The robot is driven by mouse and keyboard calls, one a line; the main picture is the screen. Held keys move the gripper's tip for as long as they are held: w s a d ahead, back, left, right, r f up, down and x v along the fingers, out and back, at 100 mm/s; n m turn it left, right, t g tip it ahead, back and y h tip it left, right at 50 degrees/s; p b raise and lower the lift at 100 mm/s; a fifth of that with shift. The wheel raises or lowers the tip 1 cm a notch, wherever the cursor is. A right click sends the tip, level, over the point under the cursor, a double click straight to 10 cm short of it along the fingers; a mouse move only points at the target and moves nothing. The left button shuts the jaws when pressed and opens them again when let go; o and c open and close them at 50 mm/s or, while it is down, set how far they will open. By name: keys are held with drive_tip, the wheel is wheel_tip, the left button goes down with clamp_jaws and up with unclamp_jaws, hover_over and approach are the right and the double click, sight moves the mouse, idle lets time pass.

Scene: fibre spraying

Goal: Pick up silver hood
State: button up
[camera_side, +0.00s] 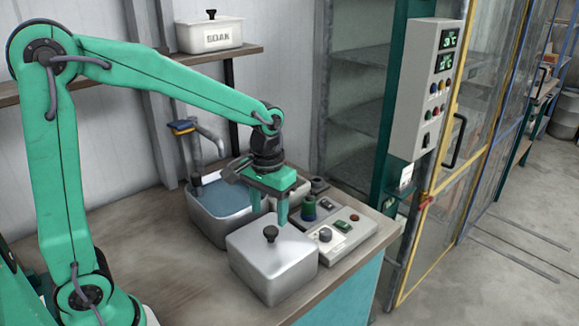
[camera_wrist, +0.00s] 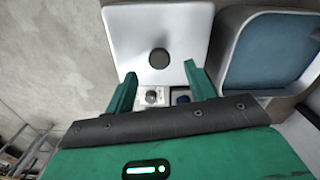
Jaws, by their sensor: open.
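The silver hood (camera_side: 272,268) is a boxy metal cover with a black knob (camera_side: 270,233) on top. It sits on the bench at the front, and its top also shows in the wrist view (camera_wrist: 125,38). My gripper (camera_side: 293,215) is open and empty, pointing down, above and slightly right of the knob in the side view. In the wrist view my gripper (camera_wrist: 160,70) has its fingers spread, with the knob (camera_wrist: 159,58) in line with the gap, just beyond the fingertips. The fingers do not visibly touch the knob.
A water-filled basin (camera_side: 194,197) with a tap stands behind left of the hood. A control panel (camera_side: 345,238) with knobs and buttons lies right of it. A white SOAK box (camera_side: 210,38) sits on the shelf. The bench's left front is bare.

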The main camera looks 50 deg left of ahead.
sight(270, 230)
drive_tip(key=shift+d+f, duration=0.1)
drive_tip(key=shift+f, duration=2.45)
clamp_jaws()
